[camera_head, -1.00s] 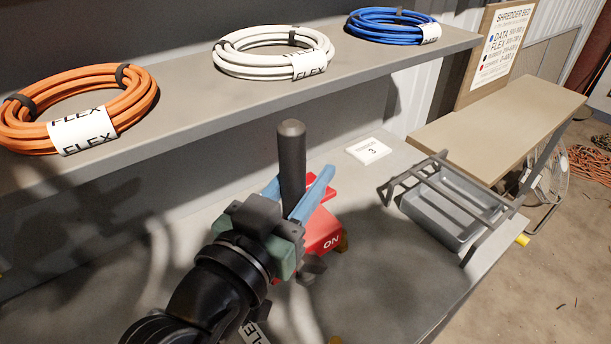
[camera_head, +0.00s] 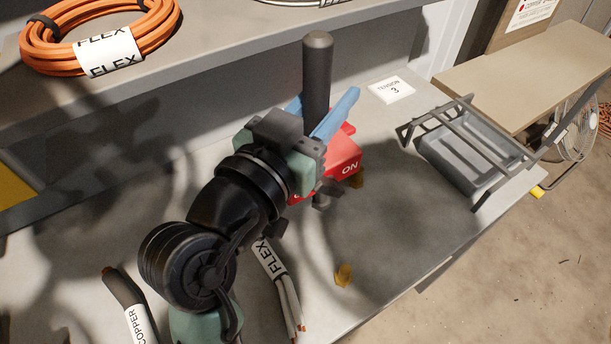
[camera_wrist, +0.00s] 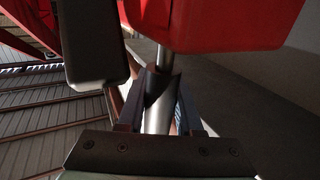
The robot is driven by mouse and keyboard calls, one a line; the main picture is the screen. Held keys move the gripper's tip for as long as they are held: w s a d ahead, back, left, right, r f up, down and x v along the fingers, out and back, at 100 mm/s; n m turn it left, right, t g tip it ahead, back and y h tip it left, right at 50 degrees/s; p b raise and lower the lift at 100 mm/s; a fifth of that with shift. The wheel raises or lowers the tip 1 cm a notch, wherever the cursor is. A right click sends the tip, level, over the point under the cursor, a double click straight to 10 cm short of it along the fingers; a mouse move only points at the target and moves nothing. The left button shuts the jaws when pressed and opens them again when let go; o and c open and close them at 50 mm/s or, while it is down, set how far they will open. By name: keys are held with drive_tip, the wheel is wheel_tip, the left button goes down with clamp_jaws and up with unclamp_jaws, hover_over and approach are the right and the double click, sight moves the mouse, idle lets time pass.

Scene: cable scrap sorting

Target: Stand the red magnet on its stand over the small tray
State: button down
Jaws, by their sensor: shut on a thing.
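The red magnet (camera_head: 345,157) is a red block marked "ON" with a tall black post standing upright. My gripper (camera_head: 328,118) has its blue fingers closed around the post. In the wrist view, my gripper (camera_wrist: 160,100) has a dark cylinder between its fingers, and the red block (camera_wrist: 215,22) fills the top. The small tray (camera_head: 458,165) is grey and sits at the bench's right end. The dark bar stand (camera_head: 470,125) spans over it. The magnet is left of the stand, apart from it. Its underside is hidden, so contact with the bench cannot be told.
A card reading "TENSION 3" (camera_head: 391,90) lies behind the tray. A brass piece (camera_head: 343,275) lies near the bench's front edge; another (camera_head: 357,179) shows by the magnet. Labelled cable pieces (camera_head: 278,275) lie in front. An orange coil (camera_head: 98,38) is on the shelf above.

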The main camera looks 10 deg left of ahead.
drive_tip(key=shift+d+r, duration=0.15)
drive_tip(key=shift+r, duration=0.15)
